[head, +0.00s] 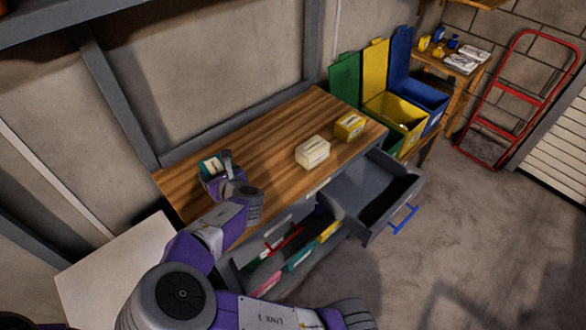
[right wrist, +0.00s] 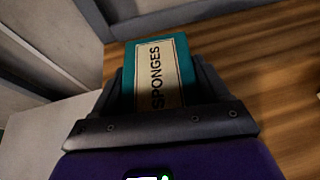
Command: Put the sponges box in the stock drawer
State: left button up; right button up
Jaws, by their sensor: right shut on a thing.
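The sponges box (head: 209,166) is teal with a cream label. It is at the left end of the wooden workbench top (head: 262,135). My right gripper (head: 222,168) is shut on it, and in the right wrist view the box (right wrist: 187,62) sits between the two fingers with its SPONGES label showing. I cannot tell whether the box touches the bench top. An open grey drawer (head: 414,186) with a blue handle sticks out at the bench's right end; its visible inside looks empty. No label shows which drawer is the stock drawer. My left gripper is not in view.
A cream box (head: 312,152) and a yellow box (head: 350,126) stand on the bench's right half. Several coloured boxes lie in the bench's lower part, near a red handle (head: 284,240). Green, yellow and blue bins (head: 424,97) stand beyond. The floor at right is clear.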

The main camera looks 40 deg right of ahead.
aim_at(353, 206)
jog(key=u, duration=1.85)
jog(key=k, duration=1.95)
jog(key=z, duration=1.8)
